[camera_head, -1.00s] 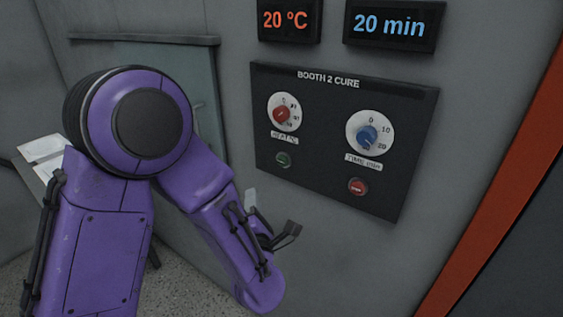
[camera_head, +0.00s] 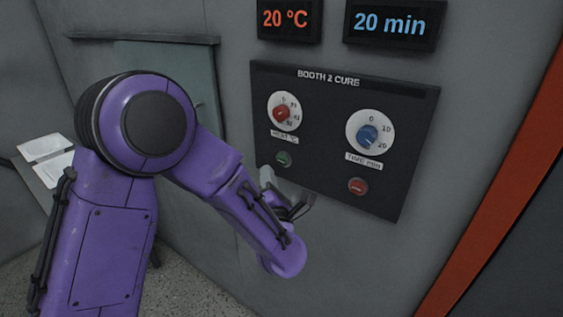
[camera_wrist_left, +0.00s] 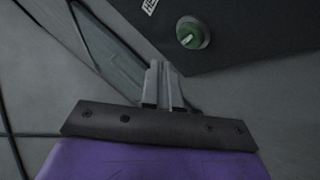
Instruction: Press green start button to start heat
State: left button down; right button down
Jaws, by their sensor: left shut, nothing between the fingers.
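The green start button (camera_head: 283,158) is a small round button at the lower left of the black "BOOTH 2 CURE" panel (camera_head: 330,185). It also shows in the left wrist view (camera_wrist_left: 192,33), up and to the right of the fingertips. My left gripper (camera_head: 266,174) is just below and left of the button in the head view, apart from it. In the left wrist view its fingers (camera_wrist_left: 163,68) are together and empty, near the panel's lower edge. My right gripper is not in view.
A red knob (camera_head: 282,113) sits above the green button. A blue knob (camera_head: 368,137) and a red button (camera_head: 357,186) are to the right. Displays read 20 °C (camera_head: 289,19) and 20 min (camera_head: 393,25). An orange-red strip (camera_head: 490,165) runs down the right.

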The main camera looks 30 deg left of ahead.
pick_arm(q)
jog(key=shift+w+d, duration=0.1)
jog(key=shift+w, duration=1.1)
jog(key=shift+w+b, duration=0.1)
jog(key=shift+b, duration=0.2)
dwell(0.8)
jog(key=shift+w, duration=0.35)
jog(key=shift+w+b, duration=0.3)
jog(key=shift+w, duration=0.05)
dwell(0.6)
jog(key=shift+s, duration=0.8)
jog(key=shift+s+a, duration=0.2)
jog(key=shift+s, duration=2.3)
